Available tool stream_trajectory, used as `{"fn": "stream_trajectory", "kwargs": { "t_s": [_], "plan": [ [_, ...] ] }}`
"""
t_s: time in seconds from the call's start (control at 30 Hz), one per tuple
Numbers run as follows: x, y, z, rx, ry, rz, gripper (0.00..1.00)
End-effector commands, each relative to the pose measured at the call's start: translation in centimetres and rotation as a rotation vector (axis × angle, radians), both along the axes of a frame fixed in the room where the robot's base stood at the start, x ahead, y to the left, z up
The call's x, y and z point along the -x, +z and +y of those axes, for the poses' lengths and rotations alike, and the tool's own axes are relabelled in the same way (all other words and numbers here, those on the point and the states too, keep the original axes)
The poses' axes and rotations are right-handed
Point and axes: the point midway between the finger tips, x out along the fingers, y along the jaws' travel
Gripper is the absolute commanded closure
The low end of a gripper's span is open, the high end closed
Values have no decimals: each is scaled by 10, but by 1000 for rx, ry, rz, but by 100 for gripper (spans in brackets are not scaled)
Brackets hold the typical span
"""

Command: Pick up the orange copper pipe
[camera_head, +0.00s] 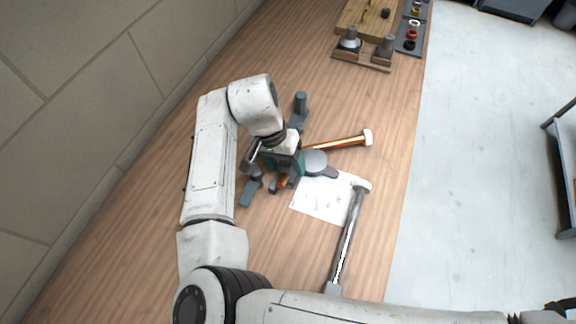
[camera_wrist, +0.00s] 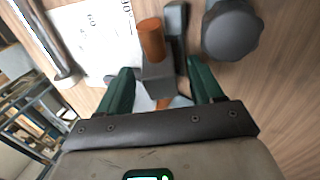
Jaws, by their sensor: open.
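The orange copper pipe (camera_head: 335,144) lies across the wooden bench in the head view, with a pale fitting on its right end. An orange tip also shows below my gripper, and the stretch between is hidden. In the wrist view, the copper pipe (camera_wrist: 151,38) meets a grey block-like holder (camera_wrist: 157,80), with a little orange visible beyond the block. My gripper (camera_head: 285,165) is over the pipe's left part, at a dark grey stand. Its green fingers (camera_wrist: 159,67) are apart, one on each side of the holder. Whether they touch it cannot be told.
A grey metal pipe (camera_head: 347,235) with a pale end lies to the right, partly over a white paper sheet (camera_head: 312,203). A grey round disc (camera_head: 315,162) sits beside my gripper. Wooden blocks with fittings (camera_head: 365,50) stand at the far end. A wall bounds the left.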

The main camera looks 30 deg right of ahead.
Motion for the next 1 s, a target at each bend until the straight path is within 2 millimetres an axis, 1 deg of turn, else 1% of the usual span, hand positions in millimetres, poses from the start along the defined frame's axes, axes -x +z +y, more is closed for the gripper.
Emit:
{"fn": "stream_trajectory", "kwargs": {
  "t_s": [0.17,0.2,0.83,0.9,1.0],
  "plan": [
    [0,-1,0,0,0,0,34],
    [0,-1,0,0,0,0,36],
    [0,0,0,-1,0,-1,96],
    [0,0,0,-1,0,-1,100],
    [0,0,0,-1,0,-1,100]
  ]
}}
